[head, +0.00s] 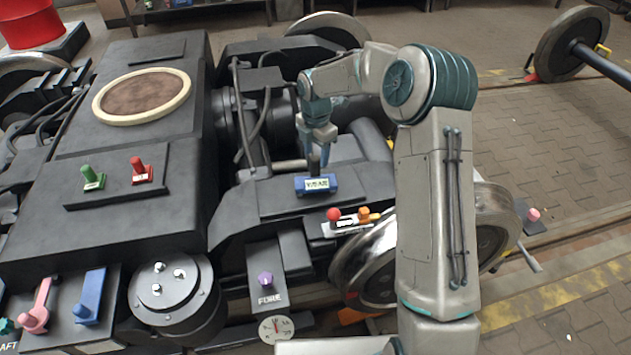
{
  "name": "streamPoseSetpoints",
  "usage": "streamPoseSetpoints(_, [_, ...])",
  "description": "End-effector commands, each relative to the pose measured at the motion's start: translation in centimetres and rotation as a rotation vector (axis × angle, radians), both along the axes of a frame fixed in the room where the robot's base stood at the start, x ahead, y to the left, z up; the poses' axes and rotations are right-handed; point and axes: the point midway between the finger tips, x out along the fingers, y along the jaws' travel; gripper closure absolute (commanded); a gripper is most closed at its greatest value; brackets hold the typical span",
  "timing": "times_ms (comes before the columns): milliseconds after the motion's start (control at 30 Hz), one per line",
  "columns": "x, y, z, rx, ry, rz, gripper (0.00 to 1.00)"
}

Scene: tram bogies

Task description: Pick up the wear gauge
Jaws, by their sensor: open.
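A small blue block with a pale lettered label (317,185) sits on the dark bogie frame (270,202) near the picture's middle. I take it to be the wear gauge, though its lettering is too small to read surely. A dark upright handle (314,165) rises from its top. My gripper (316,153) points down directly above the block, with its fingers at or beside the top of the handle. The jaws are open. I cannot tell whether the fingers touch the handle, and the fingertips are partly hard to make out.
Green (92,178) and red (141,170) levers stand on the left housing. A purple knob (265,279) and round dial (276,328) are below. A steel wheel (365,266) is nearby.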

Motion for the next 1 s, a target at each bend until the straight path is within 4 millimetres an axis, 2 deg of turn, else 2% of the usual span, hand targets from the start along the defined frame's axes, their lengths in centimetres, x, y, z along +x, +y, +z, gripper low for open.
streamPoseSetpoints(33, [-0.2,0.2,-1.1,-0.001,0.004,0.001,0.48])
streamPoseSetpoints(200, [-0.2,0.3,-3.4,-0.001,0.003,0.001,0.48])
streamPoseSetpoints(433, [-0.2,0.3,-3.7,-0.001,0.001,0.001,0.48])
streamPoseSetpoints(467, [-0.2,0.3,-3.7,-0.001,0.001,0.001,0.51])
streamPoseSetpoints(633, [-0.2,0.3,-3.6,-0.001,0.001,0.001,0.98])
streamPoseSetpoints(1000, [-0.1,0.3,-3.3,0.000,0.000,0.000,1.00])
